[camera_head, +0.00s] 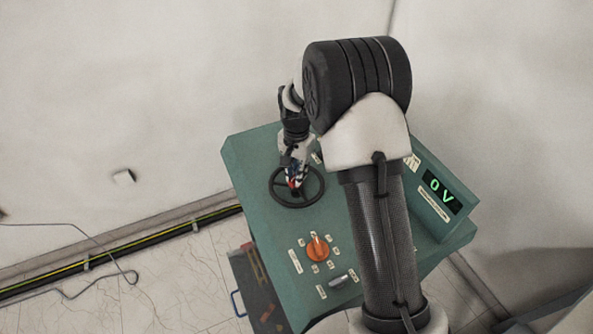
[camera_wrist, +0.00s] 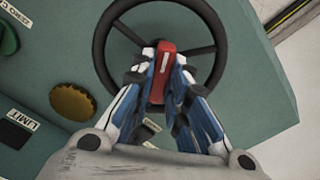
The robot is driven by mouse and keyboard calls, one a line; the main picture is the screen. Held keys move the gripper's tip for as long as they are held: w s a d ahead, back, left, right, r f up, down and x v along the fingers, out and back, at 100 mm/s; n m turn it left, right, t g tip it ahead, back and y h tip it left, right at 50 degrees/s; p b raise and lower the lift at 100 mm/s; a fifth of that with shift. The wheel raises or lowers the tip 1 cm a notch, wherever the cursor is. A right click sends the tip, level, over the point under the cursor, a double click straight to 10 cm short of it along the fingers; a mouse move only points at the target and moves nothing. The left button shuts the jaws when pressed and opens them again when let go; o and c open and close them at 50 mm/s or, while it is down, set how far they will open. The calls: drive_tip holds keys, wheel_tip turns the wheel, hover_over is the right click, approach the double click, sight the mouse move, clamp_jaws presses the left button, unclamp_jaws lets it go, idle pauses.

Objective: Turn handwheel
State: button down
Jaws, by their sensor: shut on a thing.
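The handwheel is a black ring with spokes on the green control panel. It shows in the head view (camera_head: 273,192) and large in the wrist view (camera_wrist: 222,38). My gripper (camera_head: 294,182) is over the wheel in the head view. In the wrist view my gripper (camera_wrist: 165,75) has its blue and white fingers shut on a red part (camera_wrist: 165,52) at the wheel, which looks like its handle. The fingers hide the lower part of the wheel and part of its hub.
The green panel (camera_head: 265,160) carries an orange knob (camera_head: 318,248), a small grey switch (camera_head: 343,278) and a display reading 0 V (camera_head: 440,192). A yellow knob (camera_wrist: 72,101) sits left of the wheel in the wrist view. A cable (camera_head: 135,232) runs along the wall's foot.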

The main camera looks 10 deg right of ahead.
drive_tip(key=m+p, duration=0.1)
drive_tip(key=m, duration=1)
drive_tip(key=shift+p, duration=0.3)
drive_tip(key=shift+m, duration=1.9)
drive_tip(key=c, duration=1.6)
unclamp_jaws()
drive_tip(key=shift+o, duration=0.2)
wheel_tip(320, 180, up, 12)
